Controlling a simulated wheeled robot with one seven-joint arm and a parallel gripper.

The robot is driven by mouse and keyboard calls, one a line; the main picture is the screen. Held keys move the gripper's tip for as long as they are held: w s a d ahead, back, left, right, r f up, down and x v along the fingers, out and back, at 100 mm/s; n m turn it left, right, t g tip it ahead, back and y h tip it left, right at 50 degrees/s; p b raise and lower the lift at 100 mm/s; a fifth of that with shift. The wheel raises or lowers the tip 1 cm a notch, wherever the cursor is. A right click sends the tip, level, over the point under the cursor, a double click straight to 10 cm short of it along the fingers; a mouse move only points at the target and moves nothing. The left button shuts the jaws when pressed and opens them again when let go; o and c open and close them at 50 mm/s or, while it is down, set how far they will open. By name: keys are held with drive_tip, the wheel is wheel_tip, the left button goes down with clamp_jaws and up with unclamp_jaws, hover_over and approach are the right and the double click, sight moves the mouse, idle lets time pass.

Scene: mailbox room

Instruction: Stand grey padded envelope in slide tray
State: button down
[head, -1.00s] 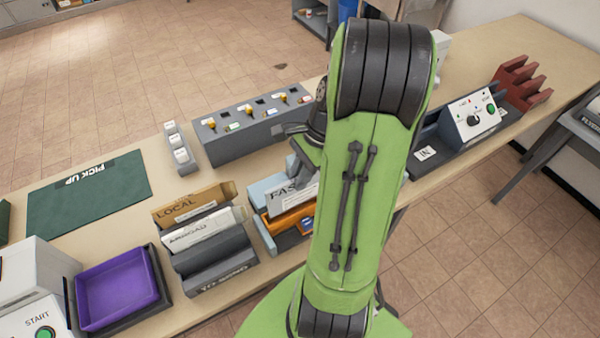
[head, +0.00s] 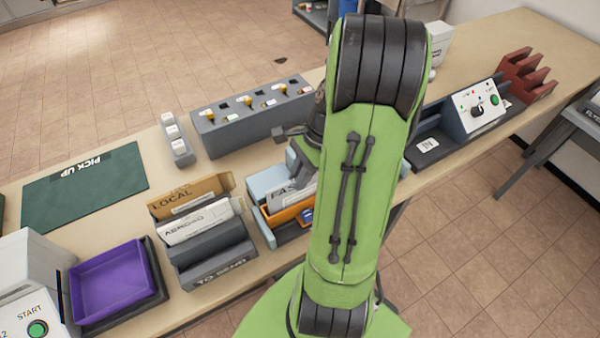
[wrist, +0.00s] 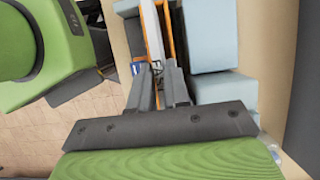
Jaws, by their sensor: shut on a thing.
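The grey padded envelope (head: 288,193), pale with lettering starting "FA", is upright between pale blue blocks and an orange slide tray (head: 290,214). My arm covers its right part. In the wrist view, the envelope (wrist: 152,32) is a narrow pale strip with orange tray edges (wrist: 168,28) on both sides. My gripper (wrist: 157,72) is over the tray, its two grey fingers close together on the envelope's edge. My arm hides the fingertips in the head view. Whether the envelope's lower edge touches the tray floor is hidden.
A grey socket block (head: 225,140) stands behind. A purple tray (head: 112,288) is at left; a dark IN unit (head: 430,150) is at right.

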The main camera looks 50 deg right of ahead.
drive_tip(key=shift+f, duration=0.65)
drive_tip(key=c, duration=1)
unclamp_jaws()
drive_tip(key=shift+r, duration=0.1)
drive_tip(key=shift+r, duration=0.1)
wheel_tip(320, 180, up, 7)
drive_tip(key=p, duration=0.7)
